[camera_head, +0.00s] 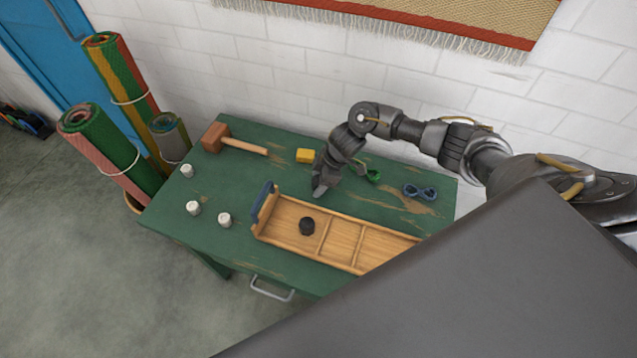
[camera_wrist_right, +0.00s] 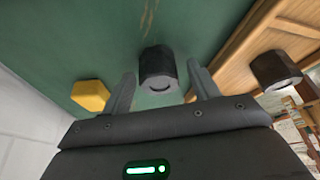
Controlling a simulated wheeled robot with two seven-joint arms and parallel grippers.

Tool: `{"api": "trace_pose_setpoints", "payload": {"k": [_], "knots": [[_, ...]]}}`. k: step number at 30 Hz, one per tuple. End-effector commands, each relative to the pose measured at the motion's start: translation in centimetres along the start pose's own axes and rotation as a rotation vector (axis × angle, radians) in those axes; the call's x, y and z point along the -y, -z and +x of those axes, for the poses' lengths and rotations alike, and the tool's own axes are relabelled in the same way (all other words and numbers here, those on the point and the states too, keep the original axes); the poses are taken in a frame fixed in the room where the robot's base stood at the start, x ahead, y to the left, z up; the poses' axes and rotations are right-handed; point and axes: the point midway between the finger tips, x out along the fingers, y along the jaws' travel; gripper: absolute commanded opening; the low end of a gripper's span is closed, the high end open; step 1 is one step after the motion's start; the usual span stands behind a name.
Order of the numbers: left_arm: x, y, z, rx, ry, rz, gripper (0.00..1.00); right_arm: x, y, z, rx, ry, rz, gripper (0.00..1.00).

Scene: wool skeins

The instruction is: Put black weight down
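In the right wrist view a black weight (camera_wrist_right: 158,68) is at the mouth of my right gripper (camera_wrist_right: 162,72), between its two spread fingertips. Narrow gaps show on both sides of it, and the green table is behind it. In the head view my right gripper (camera_head: 320,188) is low over the table, just behind the wooden tray; the weight there cannot be told apart from the dark gripper. A second black weight (camera_head: 307,226) is in the tray's left compartment, and it also shows in the wrist view (camera_wrist_right: 275,70). My left gripper is not in view.
The divided wooden tray (camera_head: 377,236) has a blue piece (camera_head: 263,200) at its left end. A yellow block (camera_head: 305,156), a mallet (camera_head: 236,142), a green item (camera_head: 374,175), a blue item (camera_head: 420,192) and several white pieces (camera_head: 224,219) lie on the green table (camera_head: 175,222).

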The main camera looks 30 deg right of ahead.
Motion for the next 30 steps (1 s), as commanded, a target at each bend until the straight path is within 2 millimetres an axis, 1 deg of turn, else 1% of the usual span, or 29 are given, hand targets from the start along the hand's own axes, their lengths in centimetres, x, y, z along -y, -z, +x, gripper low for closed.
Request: {"api": "trace_pose_setpoints", "payload": {"k": [1,2,13,23,26,30], "knots": [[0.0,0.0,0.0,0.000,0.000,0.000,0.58,0.0,0.0,0.0,0.000,0.000,0.000,0.53],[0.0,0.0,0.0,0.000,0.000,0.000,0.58,0.0,0.0,0.0,0.000,0.000,0.000,0.49],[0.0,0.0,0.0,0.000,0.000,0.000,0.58,0.0,0.0,-0.1,0.000,0.000,0.000,0.01],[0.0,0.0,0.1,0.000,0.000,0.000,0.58,-0.1,0.2,-0.4,-0.003,-0.002,-0.001,0.01],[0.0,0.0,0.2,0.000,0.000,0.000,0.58,-0.2,0.6,-1.0,-0.005,-0.003,-0.002,0.01],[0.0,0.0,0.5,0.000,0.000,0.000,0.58,-0.2,1.3,-2.7,-0.005,-0.004,-0.004,0.01]]}}
